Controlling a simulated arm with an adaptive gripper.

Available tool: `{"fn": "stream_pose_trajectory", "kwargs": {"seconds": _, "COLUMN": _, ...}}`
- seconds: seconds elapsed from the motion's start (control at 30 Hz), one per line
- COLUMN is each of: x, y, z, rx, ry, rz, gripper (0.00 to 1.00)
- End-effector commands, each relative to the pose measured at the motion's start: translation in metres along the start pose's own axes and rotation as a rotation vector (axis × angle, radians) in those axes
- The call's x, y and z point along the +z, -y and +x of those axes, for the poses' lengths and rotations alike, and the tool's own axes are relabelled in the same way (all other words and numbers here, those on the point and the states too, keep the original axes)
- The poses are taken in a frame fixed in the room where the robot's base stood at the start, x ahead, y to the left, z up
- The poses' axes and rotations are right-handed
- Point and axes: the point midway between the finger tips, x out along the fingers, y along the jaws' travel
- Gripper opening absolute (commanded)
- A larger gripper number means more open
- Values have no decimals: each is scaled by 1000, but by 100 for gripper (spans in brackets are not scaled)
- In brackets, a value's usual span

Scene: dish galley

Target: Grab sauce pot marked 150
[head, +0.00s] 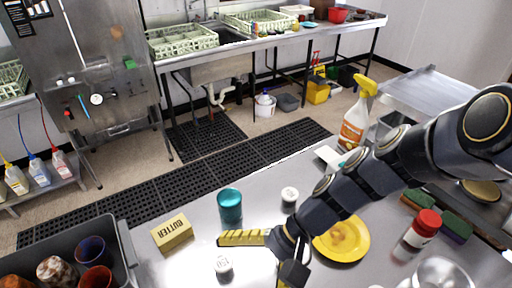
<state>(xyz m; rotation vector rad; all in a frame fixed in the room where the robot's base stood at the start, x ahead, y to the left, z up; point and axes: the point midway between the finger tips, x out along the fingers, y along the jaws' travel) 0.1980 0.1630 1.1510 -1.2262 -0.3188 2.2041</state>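Two small pots with white lids stand on the steel table. One pot (289,196) is behind my gripper, right of the teal cup. The other pot (223,267) is nearer the front, left of my gripper. Both lids bear small dark marks that are too small to read, so I cannot tell which pot says 150. My gripper (263,262) is open and empty, its yellow-and-black fingers spread wide. One finger points left between the two pots; the other points down toward the front edge of the picture. The gripper appears apart from both pots.
A teal cup (230,207) and a yellow butter box (172,232) stand left. A yellow plate (342,250), red-capped jar (422,232) and spray bottle (354,122) are right. A grey bin (127,250) holds several cups at front left. Bare table lies around the front pot.

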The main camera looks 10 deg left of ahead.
Motion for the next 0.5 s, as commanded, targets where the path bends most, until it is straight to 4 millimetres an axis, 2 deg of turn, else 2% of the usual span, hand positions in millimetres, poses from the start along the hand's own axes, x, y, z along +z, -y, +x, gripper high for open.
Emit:
{"fn": "stream_pose_trajectory", "kwargs": {"seconds": 0.1, "x": -26, "y": 24, "z": 21, "rx": -133, "ry": 87, "rz": 141, "gripper": 94}}
{"fn": "stream_pose_trajectory", "kwargs": {"seconds": 0.23, "x": -60, "y": 41, "z": 42, "rx": -260, "ry": 152, "rz": 324, "gripper": 94}}
{"fn": "stream_pose_trajectory", "kwargs": {"seconds": 0.37, "x": -99, "y": 47, "z": 65, "rx": -369, "ry": 198, "rz": 531, "gripper": 94}}
{"fn": "stream_pose_trajectory", "kwargs": {"seconds": 0.5, "x": -139, "y": 39, "z": 89, "rx": -448, "ry": 218, "rz": 746, "gripper": 94}}
